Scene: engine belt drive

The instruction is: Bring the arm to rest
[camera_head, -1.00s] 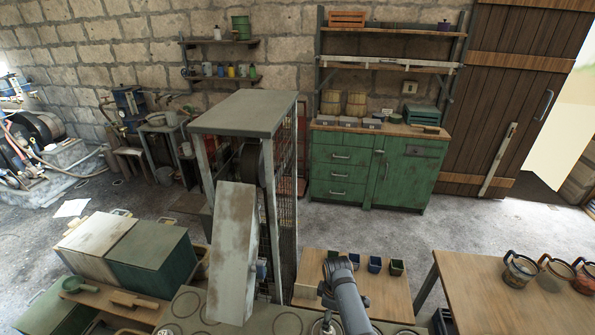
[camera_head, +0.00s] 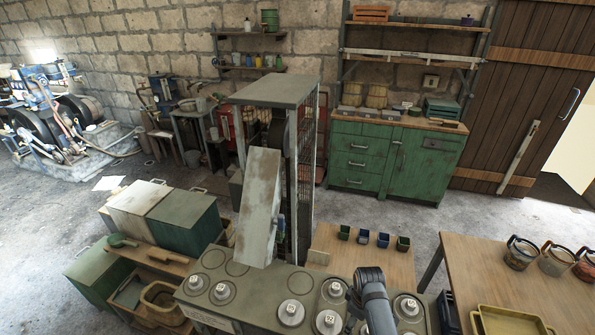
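A dark grey link of one of my arms shows at the bottom, right of centre, with a rounded joint at its top. It stands in front of a grey-green bench top (camera_head: 262,283) with round marked spots and several pale knobbed discs, one of them a numbered disc (camera_head: 291,312) left of the link. I cannot make out gripper fingers at this link, and no object shows held. My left gripper is not in view. A tall metal frame (camera_head: 275,92) with a mesh side and a slanted worn cover (camera_head: 259,205) stands behind the bench.
A wooden table (camera_head: 497,262) at the right holds handled jars (camera_head: 521,252) and a yellow tray (camera_head: 510,322). Small coloured cups (camera_head: 363,237) stand on a low wooden stand (camera_head: 345,255). Green and white boxes (camera_head: 188,218) are at left. Floor is clear before the green cabinet (camera_head: 390,160).

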